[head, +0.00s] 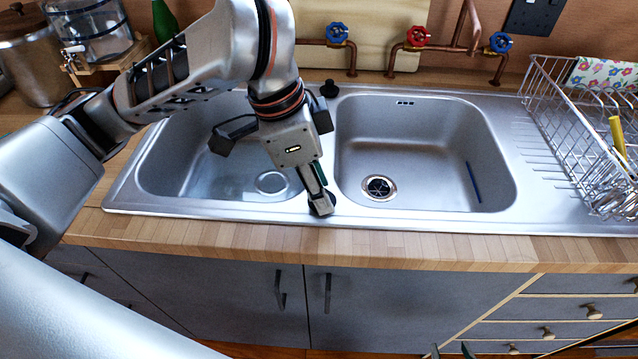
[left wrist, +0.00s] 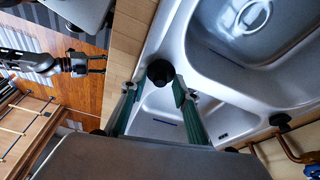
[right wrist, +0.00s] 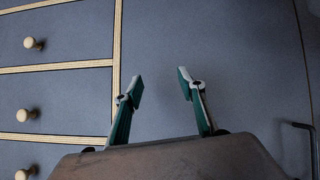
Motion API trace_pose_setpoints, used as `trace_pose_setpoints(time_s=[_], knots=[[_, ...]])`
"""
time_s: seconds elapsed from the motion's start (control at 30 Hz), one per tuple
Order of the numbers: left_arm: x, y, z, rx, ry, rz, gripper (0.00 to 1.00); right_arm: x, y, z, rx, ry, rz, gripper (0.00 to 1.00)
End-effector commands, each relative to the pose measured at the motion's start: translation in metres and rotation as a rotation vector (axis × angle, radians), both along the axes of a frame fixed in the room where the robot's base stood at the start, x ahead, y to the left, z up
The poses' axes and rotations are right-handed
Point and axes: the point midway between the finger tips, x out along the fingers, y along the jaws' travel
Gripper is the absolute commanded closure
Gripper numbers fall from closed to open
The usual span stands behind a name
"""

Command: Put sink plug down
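A second black plug (head: 329,89) stands on the rear ledge. My right gripper (right wrist: 160,84) is open and empty, in front of the grey cabinet doors. Only its green tips (head: 452,350) show at the head view's bottom edge.
The right basin (head: 430,150) has a drain (head: 379,188) and a dark blue strip. The left basin (head: 215,165) is partly behind my arm. A wire dish rack (head: 570,120) stands at right. Taps and copper pipes (head: 350,60) run behind. Drawers (head: 540,330) are below.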

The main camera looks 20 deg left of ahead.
Motion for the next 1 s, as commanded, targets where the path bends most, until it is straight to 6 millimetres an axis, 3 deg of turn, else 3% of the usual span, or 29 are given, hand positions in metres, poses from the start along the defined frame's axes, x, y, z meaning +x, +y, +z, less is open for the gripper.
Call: trace_pose_setpoints(time_s=[0.17, 0.5, 0.7, 1.0], knots=[[0.000, 0.000, 0.002, -0.001, 0.000, -0.002, 0.70, -0.004, 0.000, -0.005, 0.000, 0.009, 0.001, 0.60], [-0.006, 0.015, 0.069, 0.002, -0.012, 0.003, 0.70, 0.008, 0.006, 0.033, 0.026, -0.022, -0.002, 0.60], [-0.011, 0.024, 0.102, 0.001, -0.006, 0.003, 0.70, -0.003, 0.010, 0.032, 0.041, 0.000, -0.002, 0.60], [-0.015, 0.029, 0.119, 0.000, 0.001, 0.000, 0.70, -0.006, 0.010, 0.034, 0.043, 0.008, -0.005, 0.60]])
